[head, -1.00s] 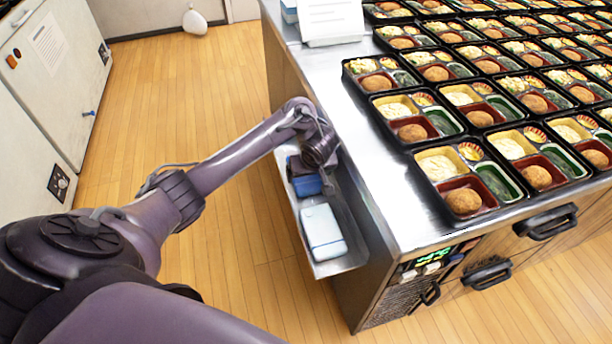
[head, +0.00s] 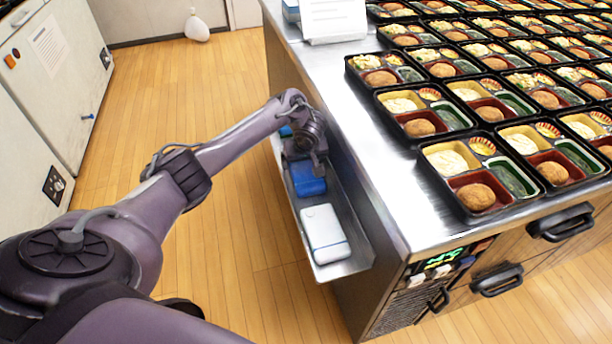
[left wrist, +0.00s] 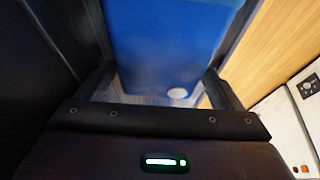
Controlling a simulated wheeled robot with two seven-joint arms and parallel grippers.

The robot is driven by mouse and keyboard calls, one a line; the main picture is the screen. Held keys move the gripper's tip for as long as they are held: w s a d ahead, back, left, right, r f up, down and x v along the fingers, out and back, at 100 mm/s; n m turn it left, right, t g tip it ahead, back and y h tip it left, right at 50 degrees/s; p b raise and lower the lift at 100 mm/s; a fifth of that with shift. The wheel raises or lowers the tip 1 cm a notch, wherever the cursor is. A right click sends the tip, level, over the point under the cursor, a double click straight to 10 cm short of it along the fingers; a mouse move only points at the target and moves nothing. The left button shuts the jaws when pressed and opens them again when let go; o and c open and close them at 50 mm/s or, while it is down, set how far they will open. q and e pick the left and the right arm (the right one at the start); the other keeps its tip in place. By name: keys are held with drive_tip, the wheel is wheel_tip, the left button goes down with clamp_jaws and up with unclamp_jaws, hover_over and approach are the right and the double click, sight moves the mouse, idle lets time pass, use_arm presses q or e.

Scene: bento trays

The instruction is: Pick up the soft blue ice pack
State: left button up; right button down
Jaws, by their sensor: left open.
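A soft blue ice pack (head: 308,179) lies on the narrow metal side shelf, just below my left gripper (head: 306,158) in the head view. In the left wrist view the blue pack (left wrist: 175,45) fills the upper middle, between the two spread fingers of my left gripper (left wrist: 160,72). The gripper is open; I cannot tell whether its fingers touch the pack. The gripper hides part of the pack in the head view. My right gripper is not in view.
The shelf (head: 357,262) hangs on the counter's left side. A white and pale blue box (head: 323,233) lies nearer on it, and another blue item (head: 285,131) farther back. The steel counter (head: 400,205) holds many bento trays.

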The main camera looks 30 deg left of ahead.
use_arm(q)
drive_tip(key=shift+r, duration=0.1)
drive_tip(key=shift+c, duration=0.5)
drive_tip(key=c, duration=0.8)
drive_tip(key=shift+c, duration=0.2)
